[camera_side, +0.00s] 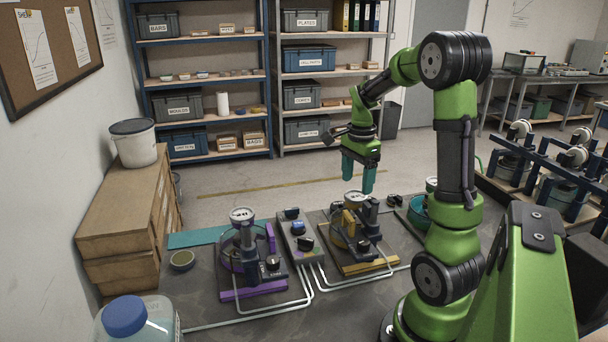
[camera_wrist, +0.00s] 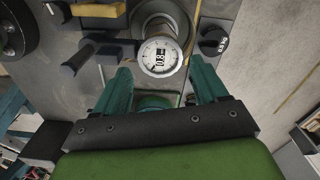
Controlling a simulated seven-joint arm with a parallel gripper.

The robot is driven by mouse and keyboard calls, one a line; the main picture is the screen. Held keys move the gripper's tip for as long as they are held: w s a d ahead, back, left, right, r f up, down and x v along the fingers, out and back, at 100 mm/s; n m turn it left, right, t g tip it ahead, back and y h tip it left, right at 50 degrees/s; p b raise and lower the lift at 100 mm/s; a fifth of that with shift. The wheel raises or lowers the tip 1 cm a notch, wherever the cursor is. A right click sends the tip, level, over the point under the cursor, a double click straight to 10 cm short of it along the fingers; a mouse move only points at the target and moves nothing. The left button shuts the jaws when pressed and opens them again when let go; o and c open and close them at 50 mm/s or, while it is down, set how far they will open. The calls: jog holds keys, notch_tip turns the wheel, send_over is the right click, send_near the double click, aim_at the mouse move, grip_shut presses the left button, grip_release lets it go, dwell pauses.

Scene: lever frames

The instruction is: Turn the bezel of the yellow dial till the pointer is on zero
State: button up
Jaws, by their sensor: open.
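The yellow dial (camera_side: 354,198) is a round white-faced gauge on the yellow-based lever frame (camera_side: 372,266), in the middle of the bench in the side view. In the wrist view, a white-faced dial (camera_wrist: 160,57), which appears to be this one, lies face-on between my fingertips, with a pale bezel around it. A dark marking shows near its middle; the pointer is too small to read. My gripper (camera_side: 357,184) points down, open and empty, above the dial. In the wrist view its teal fingers (camera_wrist: 160,72) stand on either side of the dial, apart from it.
A purple-based frame (camera_side: 252,291) with its own white dial (camera_side: 241,215) stands to the left. A grey control box (camera_side: 300,240) sits between the frames. In the wrist view, a black lever (camera_wrist: 80,57) and a black knob (camera_wrist: 214,41) flank the dial.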

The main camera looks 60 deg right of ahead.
aim_at(356, 195)
jog(key=shift+f, duration=1.6)
jog(key=c, duration=0.8)
jog(key=n, duration=0.4)
jog(key=shift+r, duration=0.1)
jog(key=n, duration=0.3)
jog(key=shift+n, duration=0.3)
jog(key=n, duration=0.6)
jog(key=shift+n, duration=0.4)
